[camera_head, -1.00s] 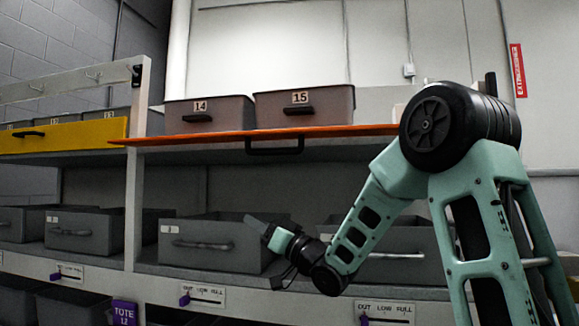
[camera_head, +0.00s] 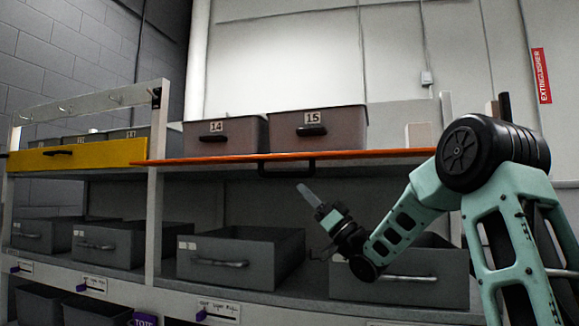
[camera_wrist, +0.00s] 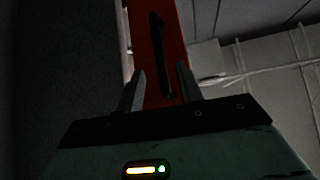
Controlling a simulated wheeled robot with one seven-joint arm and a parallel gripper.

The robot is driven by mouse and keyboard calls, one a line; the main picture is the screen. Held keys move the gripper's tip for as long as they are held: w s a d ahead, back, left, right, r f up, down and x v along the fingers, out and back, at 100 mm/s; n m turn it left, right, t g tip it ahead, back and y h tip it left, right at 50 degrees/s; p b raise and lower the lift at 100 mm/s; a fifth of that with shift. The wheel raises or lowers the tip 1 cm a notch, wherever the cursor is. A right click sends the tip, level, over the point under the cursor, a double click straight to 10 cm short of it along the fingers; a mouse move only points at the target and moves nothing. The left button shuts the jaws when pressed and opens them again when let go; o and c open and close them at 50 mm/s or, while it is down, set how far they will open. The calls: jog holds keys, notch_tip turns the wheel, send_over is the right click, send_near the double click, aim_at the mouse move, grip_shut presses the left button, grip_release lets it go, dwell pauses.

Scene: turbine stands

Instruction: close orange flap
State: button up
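The orange flap (camera_head: 205,160) sticks out level in the head view, seen nearly edge-on, in front of the upper shelf. Its black handle (camera_head: 287,167) hangs below the edge. My gripper (camera_head: 305,190) is below the handle, pointing up and a little left, apart from the flap. In the wrist view, the flap (camera_wrist: 176,60) runs upward between and beyond my two fingers, with its dark handle (camera_wrist: 158,45) along it. My gripper (camera_wrist: 160,82) is open there, and nothing shows held between the fingers.
Brown bins marked 14 (camera_head: 225,135) and 15 (camera_head: 318,128) stand on the upper shelf behind the flap. A yellow flap (camera_head: 78,154) hangs upright at left. Grey drawers (camera_head: 240,258) line the lower shelf, close below and behind my arm. A shelf post (camera_head: 154,225) stands left.

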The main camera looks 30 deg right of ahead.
aim_at(289, 174)
jog(key=p+x, duration=0.3)
jog(key=x, duration=0.4)
jog(key=shift+w+a+r, duration=0.1)
jog(key=shift+w+r, duration=0.1)
jog(key=shift+r, duration=0.05)
jog(key=shift+c, duration=0.4)
grip_shut()
